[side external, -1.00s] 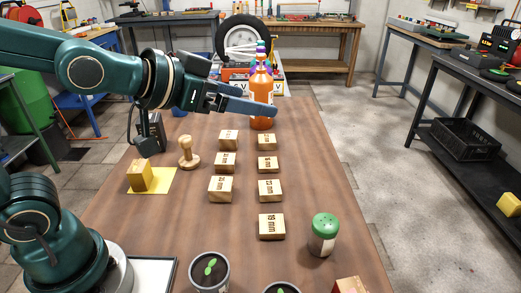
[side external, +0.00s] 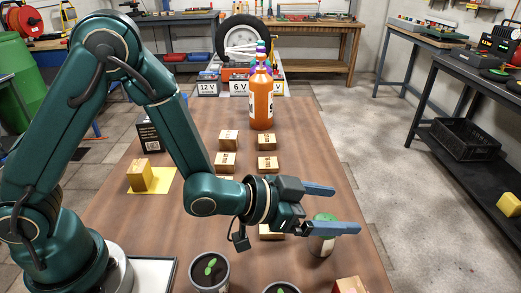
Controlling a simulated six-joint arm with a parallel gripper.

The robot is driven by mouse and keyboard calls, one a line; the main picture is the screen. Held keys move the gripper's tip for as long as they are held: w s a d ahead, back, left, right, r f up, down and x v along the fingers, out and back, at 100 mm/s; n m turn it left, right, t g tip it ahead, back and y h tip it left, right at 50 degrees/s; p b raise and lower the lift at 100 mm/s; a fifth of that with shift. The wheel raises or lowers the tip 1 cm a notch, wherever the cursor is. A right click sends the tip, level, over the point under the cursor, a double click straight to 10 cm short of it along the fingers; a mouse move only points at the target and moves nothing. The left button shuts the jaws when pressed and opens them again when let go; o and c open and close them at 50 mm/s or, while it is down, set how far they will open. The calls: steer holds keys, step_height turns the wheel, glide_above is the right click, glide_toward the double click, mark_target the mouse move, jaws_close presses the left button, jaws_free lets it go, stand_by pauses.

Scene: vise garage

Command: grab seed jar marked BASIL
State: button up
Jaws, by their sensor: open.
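A small jar with a green lid and pale body (side external: 319,248) stands upright near the right edge of the wooden table. No BASIL marking is readable on it. My gripper (side external: 346,210) is open and empty, with its two blue fingers pointing right at about the jar's lid. The nearer finger crosses in front of the jar and hides part of its lid and upper body. The farther finger shows beyond the lid. I cannot tell whether the fingers touch the jar or are above it.
Several wooden blocks (side external: 228,138) stand in two rows, some hidden behind my arm. Seedling pots (side external: 209,272) and a wooden block (side external: 350,286) are at the front edge. An orange bottle (side external: 261,103) stands at the back.

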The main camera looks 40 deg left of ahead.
steer(key=shift+f, duration=2.55)
steer(key=shift+w+d+f, duration=0.1)
steer(key=shift+w+f, duration=0.15)
steer(key=shift+f, duration=0.05)
steer(key=shift+x, duration=1.15)
steer(key=shift+r, duration=0.1)
steer(key=c, duration=1.5)
steer(key=shift+o, duration=0.2)
steer(key=shift+w, duration=0.1)
